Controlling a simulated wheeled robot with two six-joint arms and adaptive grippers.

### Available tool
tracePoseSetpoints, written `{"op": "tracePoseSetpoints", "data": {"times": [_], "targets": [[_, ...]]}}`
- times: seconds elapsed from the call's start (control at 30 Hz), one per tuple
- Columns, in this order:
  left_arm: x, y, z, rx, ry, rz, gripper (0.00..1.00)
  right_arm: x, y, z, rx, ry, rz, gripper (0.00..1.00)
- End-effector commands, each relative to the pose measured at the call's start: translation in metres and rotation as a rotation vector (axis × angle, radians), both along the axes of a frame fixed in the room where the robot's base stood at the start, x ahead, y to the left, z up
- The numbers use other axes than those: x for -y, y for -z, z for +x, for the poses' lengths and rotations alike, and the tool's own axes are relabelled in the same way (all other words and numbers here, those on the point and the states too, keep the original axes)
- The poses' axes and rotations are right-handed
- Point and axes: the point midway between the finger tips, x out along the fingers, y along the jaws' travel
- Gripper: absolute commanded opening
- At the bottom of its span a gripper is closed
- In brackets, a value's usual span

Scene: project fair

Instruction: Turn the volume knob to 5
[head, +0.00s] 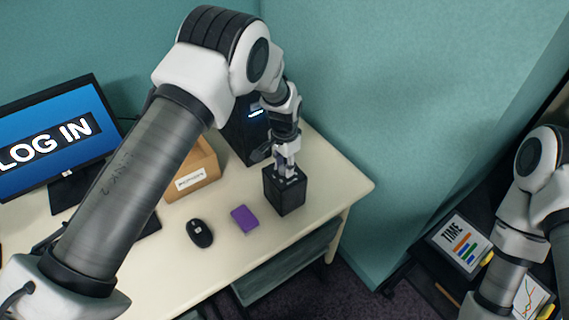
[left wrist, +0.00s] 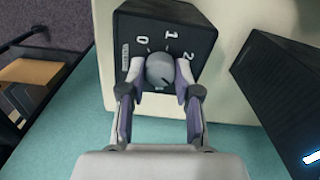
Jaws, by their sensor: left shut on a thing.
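The volume knob (left wrist: 160,70) is a round grey knob on the top face of a small black box (left wrist: 207,37). White numbers 0, 1 and 2 show around it in the left wrist view; other numbers are hidden. In the head view the black box (head: 291,197) stands near the right end of the desk. My left gripper (head: 285,174) points down onto the box. In the left wrist view the left gripper (left wrist: 158,82) has its fingers shut on the knob, one on each side. My right arm shows at the right edge in the head view, but its gripper is out of view.
A black computer tower (head: 246,133) stands just behind the box. A purple pad (head: 245,219), a black mouse (head: 199,233) and a cardboard box (head: 197,173) lie left of it. A monitor (head: 52,143) reads LOG IN. The desk's (head: 340,182) right edge is close by.

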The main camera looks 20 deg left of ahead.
Motion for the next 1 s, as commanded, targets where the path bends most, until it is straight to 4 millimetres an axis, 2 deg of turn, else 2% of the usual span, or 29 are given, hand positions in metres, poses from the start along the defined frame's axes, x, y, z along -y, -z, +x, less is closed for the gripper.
{"op": "tracePoseSetpoints", "data": {"times": [0.03, 1.0], "targets": [[0.000, 0.004, -0.005, -0.013, 0.043, 0.001, 0.00, 0.000, -0.001, 0.000, 0.000, 0.000, 0.000, 0.00], [0.000, 0.003, -0.004, -0.012, 0.964, -0.004, 0.00, 0.000, -0.016, 0.000, 0.000, 0.000, 0.000, 0.00]]}}
